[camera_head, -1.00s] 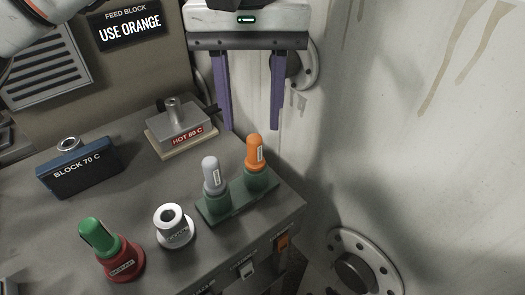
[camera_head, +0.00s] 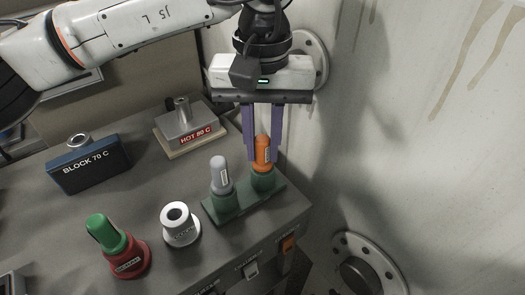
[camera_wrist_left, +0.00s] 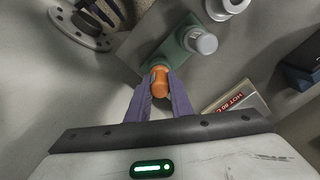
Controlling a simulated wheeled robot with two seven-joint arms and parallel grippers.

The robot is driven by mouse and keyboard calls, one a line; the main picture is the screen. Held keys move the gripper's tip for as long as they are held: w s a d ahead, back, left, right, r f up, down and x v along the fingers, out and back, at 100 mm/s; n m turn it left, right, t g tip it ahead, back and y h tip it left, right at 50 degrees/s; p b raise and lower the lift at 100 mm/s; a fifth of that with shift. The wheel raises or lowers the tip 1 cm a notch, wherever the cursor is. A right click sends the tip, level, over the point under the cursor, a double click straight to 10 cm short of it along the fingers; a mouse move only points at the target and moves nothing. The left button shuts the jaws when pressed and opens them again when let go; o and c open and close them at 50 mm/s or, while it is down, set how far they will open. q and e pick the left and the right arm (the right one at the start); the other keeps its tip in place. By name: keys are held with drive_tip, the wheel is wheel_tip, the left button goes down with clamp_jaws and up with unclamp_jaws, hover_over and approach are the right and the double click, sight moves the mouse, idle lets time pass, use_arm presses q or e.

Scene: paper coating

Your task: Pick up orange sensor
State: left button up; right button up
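The orange sensor (camera_head: 262,152) stands upright in the right-hand socket of a green holder (camera_head: 231,205). My left gripper (camera_head: 263,153) comes down from above, and its two purple fingers are drawn in on either side of the sensor's upper part. In the left wrist view the orange sensor (camera_wrist_left: 160,82) sits between the fingertips, which appear to touch it on both sides. A grey sensor (camera_head: 221,174) stands in the other socket of the same holder. My right gripper is not in view.
A white ring-shaped socket (camera_head: 180,226) and a green-topped sensor in a red base (camera_head: 125,258) stand to the left. Behind are the blue block (camera_head: 90,168) and the hot block (camera_head: 188,130). The wall (camera_head: 430,150) is close on the right.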

use_arm(q)
clamp_jaws()
drive_tip(key=shift+r, duration=0.1)
wheel_tip(320, 180, up, 8)
drive_tip(key=shift+r, duration=0.2)
drive_tip(key=w+a+r+p, duration=0.3)
drive_tip(key=w+a+p, duration=0.3)
drive_tip(key=w+a, duration=0.1)
drive_tip(key=w+a+r+p, duration=0.3)
drive_tip(key=w+a+p, duration=0.2)
drive_tip(key=w+a, duration=0.3)
drive_tip(key=shift+a+r+p, duration=0.35)
drive_tip(key=shift+a+p, duration=0.05)
drive_tip(key=shift+a, duration=0.65)
drive_tip(key=shift+s, duration=0.1)
